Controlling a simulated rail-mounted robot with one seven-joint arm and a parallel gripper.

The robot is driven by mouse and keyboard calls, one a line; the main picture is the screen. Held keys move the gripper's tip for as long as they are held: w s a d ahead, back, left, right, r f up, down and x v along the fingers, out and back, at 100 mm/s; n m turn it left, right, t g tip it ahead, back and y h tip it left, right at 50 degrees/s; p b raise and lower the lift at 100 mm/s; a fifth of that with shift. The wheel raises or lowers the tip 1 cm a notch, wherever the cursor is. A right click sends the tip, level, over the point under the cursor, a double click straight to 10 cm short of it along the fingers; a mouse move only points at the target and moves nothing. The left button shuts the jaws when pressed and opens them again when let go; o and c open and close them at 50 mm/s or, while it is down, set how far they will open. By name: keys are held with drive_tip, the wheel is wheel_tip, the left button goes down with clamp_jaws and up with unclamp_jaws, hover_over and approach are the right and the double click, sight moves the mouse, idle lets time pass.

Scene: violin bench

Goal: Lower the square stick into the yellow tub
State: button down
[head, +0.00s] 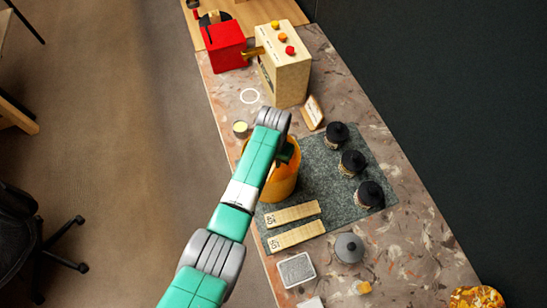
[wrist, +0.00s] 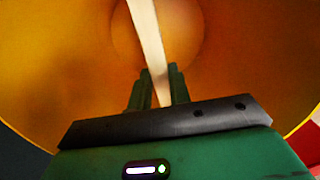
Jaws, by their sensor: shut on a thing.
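The yellow tub (head: 284,184) stands on the grey mat, partly hidden behind my arm in the head view. In the wrist view the inside of the tub (wrist: 230,60) fills most of the picture. My gripper (wrist: 158,82) is shut on the pale square stick (wrist: 148,35), which extends away from the fingers into the tub's interior. The stick looks slightly tilted in the wrist view. I cannot tell whether its far end touches the tub. In the head view my gripper (head: 286,154) is at the tub's mouth, and the stick is hidden there.
Three black-lidded jars (head: 352,162) stand on the mat (head: 316,174) right of the tub. Two labelled wooden blocks (head: 296,235) lie in front. A cream box with coloured knobs (head: 285,68) and a red box (head: 224,46) stand behind. A small round tin (head: 240,129) is near the left edge.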

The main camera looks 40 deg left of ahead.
drive_tip(key=shift+f+b, duration=1.35)
drive_tip(key=shift+f, duration=0.65)
drive_tip(key=c, duration=1.2)
unclamp_jaws()
drive_tip(key=shift+c, duration=0.2)
wheel_tip(320, 180, up, 8)
drive_tip(key=shift+p, duration=1.2)
wheel_tip(320, 180, up, 14)
drive_tip(key=p, duration=1.3)
drive_tip(key=shift+p, duration=0.35)
